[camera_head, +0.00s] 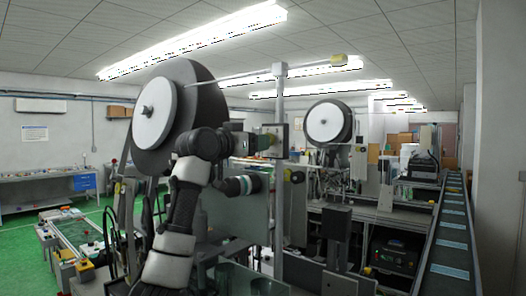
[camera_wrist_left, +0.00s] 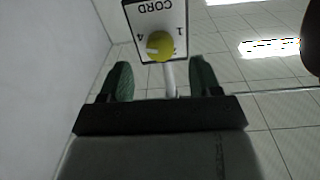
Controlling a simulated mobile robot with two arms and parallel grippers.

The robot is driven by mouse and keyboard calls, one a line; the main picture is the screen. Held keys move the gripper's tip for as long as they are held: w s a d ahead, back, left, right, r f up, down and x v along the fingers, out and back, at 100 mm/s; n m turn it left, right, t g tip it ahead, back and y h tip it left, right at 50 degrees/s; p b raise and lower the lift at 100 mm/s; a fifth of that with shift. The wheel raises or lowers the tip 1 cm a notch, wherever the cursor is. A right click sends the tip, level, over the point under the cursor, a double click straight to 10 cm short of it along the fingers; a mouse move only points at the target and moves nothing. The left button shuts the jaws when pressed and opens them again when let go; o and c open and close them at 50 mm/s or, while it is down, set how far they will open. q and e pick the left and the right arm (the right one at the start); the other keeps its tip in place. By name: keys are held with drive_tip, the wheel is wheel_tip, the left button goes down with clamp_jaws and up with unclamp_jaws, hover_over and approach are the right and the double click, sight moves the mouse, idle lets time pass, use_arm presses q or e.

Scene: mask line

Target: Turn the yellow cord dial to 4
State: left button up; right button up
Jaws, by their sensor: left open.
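In the left wrist view the yellow cord dial (camera_wrist_left: 160,46) sits on a white panel (camera_wrist_left: 157,15) with a black border. The panel reads CORD, upside down in this view, with a 4 at upper left of the dial and a 1 at upper right. The dial's white mark points left, just below the 4. My left gripper (camera_wrist_left: 163,78) is open and empty. Its two green fingertips stand apart to either side, short of the dial. In the head view my left gripper (camera_head: 268,143) is at the post, and the dial face cannot be made out. My right gripper is out of view.
A large reel (camera_head: 155,112) stands beside my left arm, and a second reel (camera_head: 329,123) is farther back. A metal post (camera_head: 280,95) rises by the gripper. A conveyor (camera_head: 452,235) runs along the right. Green floor shows at left.

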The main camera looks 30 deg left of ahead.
use_arm(q)
drive_tip(key=s, duration=0.1)
drive_tip(key=s+b, duration=0.1)
drive_tip(key=s, duration=0.1)
drive_tip(key=s+b, duration=0.1)
drive_tip(key=s, duration=0.1)
drive_tip(key=shift+s+a+f, duration=0.1)
drive_tip(key=shift+s+a, duration=0.15)
drive_tip(key=shift+a, duration=0.1)
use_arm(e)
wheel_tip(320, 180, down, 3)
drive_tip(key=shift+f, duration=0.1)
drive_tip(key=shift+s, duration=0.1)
